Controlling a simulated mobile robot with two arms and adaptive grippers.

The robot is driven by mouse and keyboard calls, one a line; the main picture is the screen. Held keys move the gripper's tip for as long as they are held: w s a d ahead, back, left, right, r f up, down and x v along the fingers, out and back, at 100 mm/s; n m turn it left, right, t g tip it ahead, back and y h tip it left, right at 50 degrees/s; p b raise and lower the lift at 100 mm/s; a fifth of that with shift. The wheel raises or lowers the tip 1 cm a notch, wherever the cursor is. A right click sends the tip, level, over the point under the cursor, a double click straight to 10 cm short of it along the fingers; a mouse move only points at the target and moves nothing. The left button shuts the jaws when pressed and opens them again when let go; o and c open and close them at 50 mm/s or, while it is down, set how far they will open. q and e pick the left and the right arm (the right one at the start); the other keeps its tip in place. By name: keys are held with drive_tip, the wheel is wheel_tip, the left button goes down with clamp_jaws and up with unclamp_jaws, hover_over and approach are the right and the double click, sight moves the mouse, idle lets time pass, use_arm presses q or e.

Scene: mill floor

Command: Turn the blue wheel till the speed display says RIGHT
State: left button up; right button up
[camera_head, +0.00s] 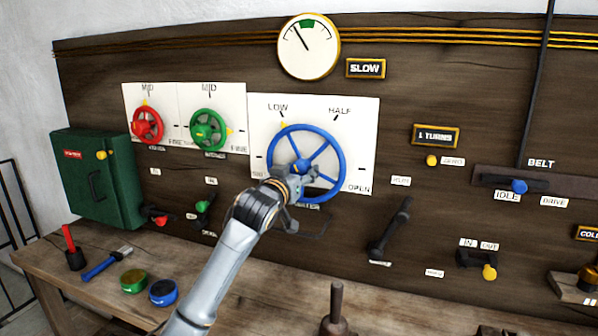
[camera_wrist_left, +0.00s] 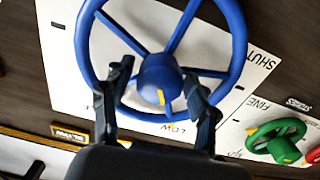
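The blue wheel (camera_head: 341,165) is mounted on a white plate marked LOW, HALF and OPEN. Its yellow rim mark sits near LOW. My left gripper (camera_head: 308,180) is at the front of the wheel, by the hub and lower spokes. In the left wrist view its two fingers (camera_wrist_left: 160,88) stand apart, one on each side of the blue hub (camera_wrist_left: 160,72). I cannot tell whether they touch the wheel. The speed display (camera_head: 366,69) says SLOW. The round dial (camera_head: 309,58) has its needle left of the green band. My right gripper is not in view.
Smaller red (camera_head: 147,125) and green (camera_head: 208,130) wheels are to the left. A dark lever (camera_head: 391,232) is right of the blue wheel. A green box (camera_head: 97,178) hangs at the far left.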

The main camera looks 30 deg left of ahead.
use_arm(q)
drive_tip(key=c, duration=0.7)
drive_tip(key=shift+c, duration=0.3)
drive_tip(key=shift+r+m+p, duration=0.1)
drive_tip(key=shift+m+p, duration=0.9)
drive_tip(key=shift+p, duration=0.05)
drive_tip(key=m+p, duration=0.5)
drive_tip(key=m, duration=0.1)
drive_tip(key=shift+m, duration=0.4)
drive_tip(key=shift+m+p, duration=1.05)
drive_tip(key=shift+m, duration=0.35)
